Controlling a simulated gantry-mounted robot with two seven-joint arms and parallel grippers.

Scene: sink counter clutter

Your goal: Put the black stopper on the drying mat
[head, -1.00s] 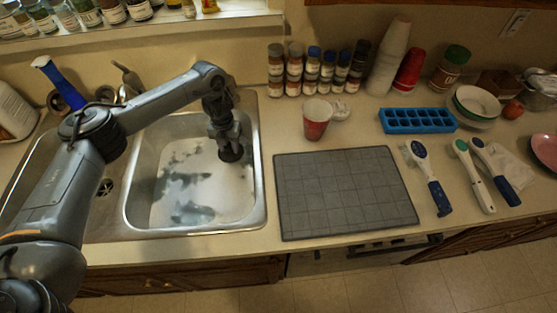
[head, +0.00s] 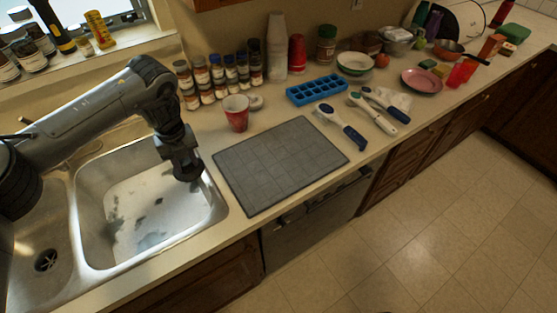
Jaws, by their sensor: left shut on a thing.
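My left gripper (head: 186,168) points down above the right rim of the sink basin, a little left of the drying mat. It is shut on the black stopper (head: 187,175), a dark piece at the fingertips that is mostly hidden by the gripper. The drying mat (head: 280,165) is a flat grey rectangle with a grid pattern, lying bare on the counter right of the sink. My right gripper is not in view.
A red cup (head: 237,118) stands behind the mat, with several spice jars (head: 220,80) behind it. A blue ice tray (head: 316,90) and brushes (head: 342,127) lie right of the mat. The sink basin (head: 150,212) is at left.

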